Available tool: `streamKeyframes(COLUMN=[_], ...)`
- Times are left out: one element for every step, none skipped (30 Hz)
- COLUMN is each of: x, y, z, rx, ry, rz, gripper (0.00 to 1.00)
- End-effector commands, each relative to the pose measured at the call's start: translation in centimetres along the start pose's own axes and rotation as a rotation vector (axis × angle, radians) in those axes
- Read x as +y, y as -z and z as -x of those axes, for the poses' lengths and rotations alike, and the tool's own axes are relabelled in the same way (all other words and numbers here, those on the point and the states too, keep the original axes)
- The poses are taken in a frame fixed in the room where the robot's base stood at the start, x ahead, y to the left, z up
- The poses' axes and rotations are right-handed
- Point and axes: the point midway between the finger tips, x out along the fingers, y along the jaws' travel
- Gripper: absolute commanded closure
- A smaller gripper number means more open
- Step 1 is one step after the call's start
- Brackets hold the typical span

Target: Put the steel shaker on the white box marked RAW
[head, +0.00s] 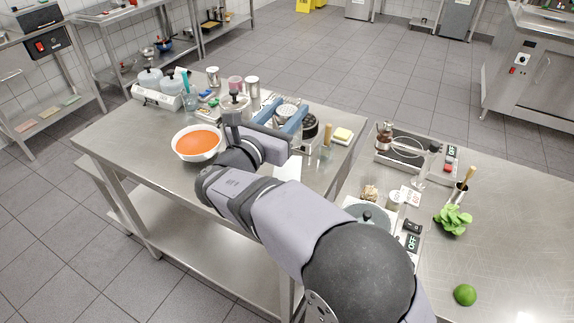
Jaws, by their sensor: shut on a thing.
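My gripper (235,113) is over the left counter, beyond the orange bowl. It is shut on a small silvery thing (236,102), seemingly the steel shaker; the fingers and hand hide much of it. I cannot tell whether it touches the counter. A small white block with dark marks (410,194) sits on the right counter, before the hotplate; it may be the box marked RAW, but the lettering is too small to read.
A white bowl of orange soup (198,158) stands close left of my gripper. A hotplate (385,158), leafy greens (453,219) and a lime (465,294) are on the right counter.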

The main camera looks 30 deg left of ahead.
Motion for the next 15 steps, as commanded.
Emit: streamKeyframes(x=[0.0, 0.0, 0.0, 0.0, 0.0, 0.0, 0.0, 0.0, 0.0, 0.0, 0.0, 0.0, 0.0, 0.0, 0.0], y=[0.4, 0.8, 1.3, 1.7, 2.2, 2.9, 3.3, 3.8, 4.3, 4.7, 5.0, 5.4, 5.6, 5.7, 5.8], z=[0.0, 0.0, 0.0, 0.0, 0.0, 0.0, 0.0, 0.0, 0.0, 0.0, 0.0, 0.0, 0.0, 0.0, 0.0], rx=[0.000, 0.001, 0.001, 0.001, 0.002, 0.003, 0.002, 0.002, 0.001, 0.000, 0.000, 0.000, 0.000, 0.000, 0.000], ry=[0.000, 0.000, 0.000, 0.000, 0.000, 0.000, 0.000, 0.000, 0.000, 0.000, 0.000, 0.000, 0.000, 0.000, 0.000], rz=[0.004, 0.006, 0.006, 0.006, 0.006, 0.008, 0.006, 0.007, 0.006, 0.005, 0.005, 0.003, 0.003, 0.002, 0.001], gripper=[0.86, 0.86, 0.86, 0.86, 0.86, 0.86, 0.86, 0.86, 0.86, 0.86, 0.86, 0.86, 0.86, 0.86, 0.86])
